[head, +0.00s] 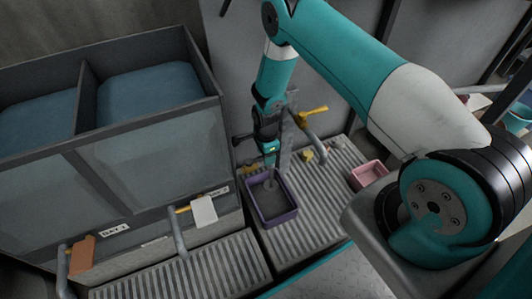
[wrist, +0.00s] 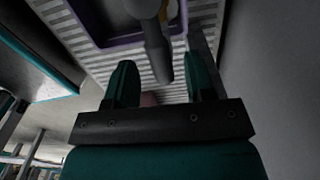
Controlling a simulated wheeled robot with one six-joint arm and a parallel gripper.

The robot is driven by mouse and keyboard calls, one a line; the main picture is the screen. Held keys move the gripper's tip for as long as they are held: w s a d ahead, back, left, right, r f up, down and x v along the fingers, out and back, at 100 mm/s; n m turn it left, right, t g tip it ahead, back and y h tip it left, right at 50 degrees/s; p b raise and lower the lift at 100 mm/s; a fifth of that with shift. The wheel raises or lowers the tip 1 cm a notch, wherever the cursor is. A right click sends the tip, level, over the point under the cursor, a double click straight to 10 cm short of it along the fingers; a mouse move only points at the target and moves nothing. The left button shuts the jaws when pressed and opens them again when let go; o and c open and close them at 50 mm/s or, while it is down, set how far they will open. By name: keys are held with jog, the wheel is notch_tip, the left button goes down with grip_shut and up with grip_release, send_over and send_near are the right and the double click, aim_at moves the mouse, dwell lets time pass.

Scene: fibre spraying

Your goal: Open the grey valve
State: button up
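My gripper (head: 268,160) points down above a purple-rimmed bin (head: 292,212), close to the wall fittings. In the wrist view the gripper (wrist: 160,82) has its two teal fingers wide apart. A grey pipe end (wrist: 156,45) shows between and beyond them; I see no grip on it. A tap with a yellow handle (head: 313,115) and grey pipe is just right of my gripper. A tap with a pale grey-white block (head: 204,211) is on the tank front. I cannot tell for sure which fitting is the grey valve; my arm may hide part of it.
A two-part tank (head: 150,118) holding blue liquid stands at left. A tap with an orange-brown block (head: 82,255) is on its front. Slatted grates (head: 215,270) lie below. A pink bin (head: 369,175) sits at right. The purple bin's rim also shows in the wrist view (wrist: 105,46).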

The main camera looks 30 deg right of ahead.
jog(key=shift+r, duration=0.1)
notch_tip(320, 180, up, 17)
jog(key=p, duration=0.5)
jog(key=shift+p, duration=0.35)
jog(key=shift+r, duration=0.1)
